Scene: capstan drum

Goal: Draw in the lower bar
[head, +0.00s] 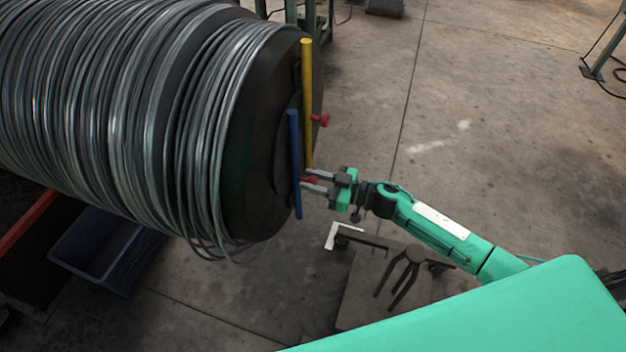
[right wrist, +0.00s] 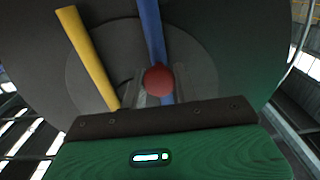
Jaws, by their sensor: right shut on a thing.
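The drum's end face (head: 262,150) carries two upright bars in the head view. The blue bar (head: 294,150) sits lower and nearer, and the yellow bar (head: 307,90) sits higher. A red knob (head: 308,180) stands out from the blue bar, and another red knob (head: 321,120) stands beside the yellow bar. My right gripper (head: 312,182) is shut on the blue bar's knob. In the right wrist view this red knob (right wrist: 158,80) lies between the fingers, in front of the blue bar (right wrist: 151,30), with the yellow bar (right wrist: 88,58) to the left. My left gripper is not in view.
Coils of grey wire (head: 130,110) wrap the large drum. A dark blue bin (head: 100,248) stands on the floor below it. A dark metal stand (head: 385,285) is below my right arm. The concrete floor (head: 480,120) to the right is mostly clear.

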